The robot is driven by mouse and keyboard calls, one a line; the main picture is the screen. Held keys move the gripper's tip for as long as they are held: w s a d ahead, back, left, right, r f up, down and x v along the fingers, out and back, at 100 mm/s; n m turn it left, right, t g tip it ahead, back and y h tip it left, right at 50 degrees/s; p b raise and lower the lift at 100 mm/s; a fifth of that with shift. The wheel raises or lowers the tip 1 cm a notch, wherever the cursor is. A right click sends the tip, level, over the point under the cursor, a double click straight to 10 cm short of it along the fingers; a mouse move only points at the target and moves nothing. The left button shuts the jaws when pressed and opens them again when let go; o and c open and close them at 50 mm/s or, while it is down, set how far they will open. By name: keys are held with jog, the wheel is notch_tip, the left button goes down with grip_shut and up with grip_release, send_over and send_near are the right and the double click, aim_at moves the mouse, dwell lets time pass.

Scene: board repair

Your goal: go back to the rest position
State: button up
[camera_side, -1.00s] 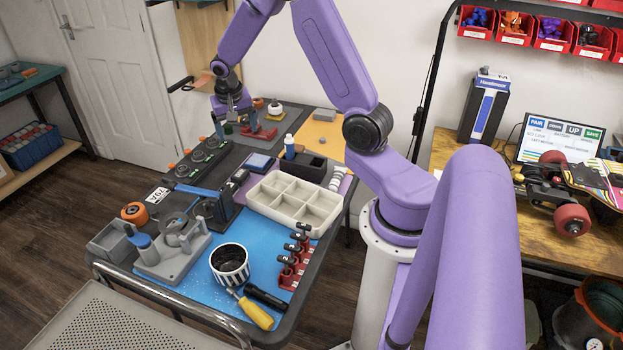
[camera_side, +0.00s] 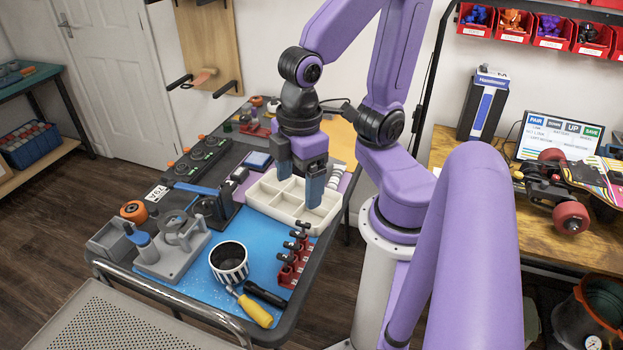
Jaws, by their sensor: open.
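My gripper (camera_side: 299,184) is open and empty. It points down above the cream sectioned tray (camera_side: 270,213), near the tray's back edge. Its two dark fingers are apart, with the tray showing between and below them. My arm is folded back toward its base at the right of the work table. The gripper and wrist hide part of the tray and what lies behind it.
A grey fixture (camera_side: 172,250) and an orange wheel (camera_side: 134,211) are at left. Black holders (camera_side: 203,158) line the back left.

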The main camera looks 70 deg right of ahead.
jog(key=shift+s+d+n, duration=0.15)
jog(key=shift+s+n, duration=0.55)
jog(key=shift+s, duration=0.5)
dwell(0.4)
